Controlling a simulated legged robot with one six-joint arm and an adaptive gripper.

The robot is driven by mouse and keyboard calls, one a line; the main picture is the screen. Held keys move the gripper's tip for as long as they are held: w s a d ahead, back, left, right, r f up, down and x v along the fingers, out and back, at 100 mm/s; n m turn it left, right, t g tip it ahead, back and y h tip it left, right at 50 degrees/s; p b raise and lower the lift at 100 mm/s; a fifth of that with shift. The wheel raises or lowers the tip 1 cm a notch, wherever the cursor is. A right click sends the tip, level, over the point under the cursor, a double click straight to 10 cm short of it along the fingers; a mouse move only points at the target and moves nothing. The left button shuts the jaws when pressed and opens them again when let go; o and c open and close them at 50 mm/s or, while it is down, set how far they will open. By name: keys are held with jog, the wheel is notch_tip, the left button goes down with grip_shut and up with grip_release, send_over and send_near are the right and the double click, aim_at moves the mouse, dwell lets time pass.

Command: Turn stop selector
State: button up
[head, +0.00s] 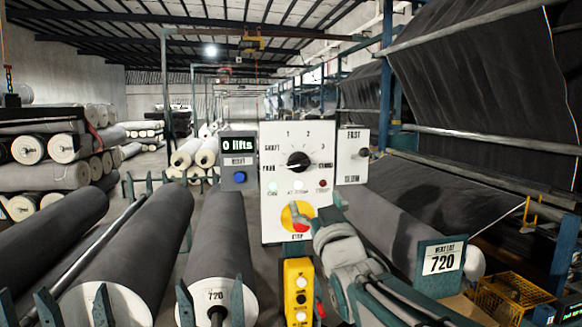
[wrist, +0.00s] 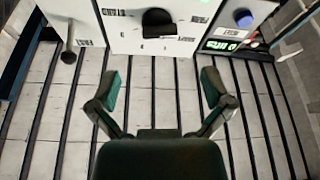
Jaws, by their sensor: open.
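A white control panel (head: 275,205) faces me, with a black rotary selector knob (head: 298,161) at its upper middle. Printed marks including 1, 2 and 3 surround the knob, and its white mark seems to point left. In the wrist view the knob (wrist: 158,22) is at the top, beyond the fingertips. In the head view my arm and gripper partly cover the panel's lower right.
A blue button (head: 239,177) and a "0 lifts" display (head: 237,145) sit left of the panel. A lever plate (head: 354,140) is right of it. A yellow button box (head: 298,290) stands below.

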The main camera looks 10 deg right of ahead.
aim_at(299, 162)
jog(key=x, duration=1.1)
jog(key=shift+a+r, duration=0.1)
jog(key=shift+r, duration=0.3)
jog(key=shift+s, duration=0.1)
jog(key=c, duration=1)
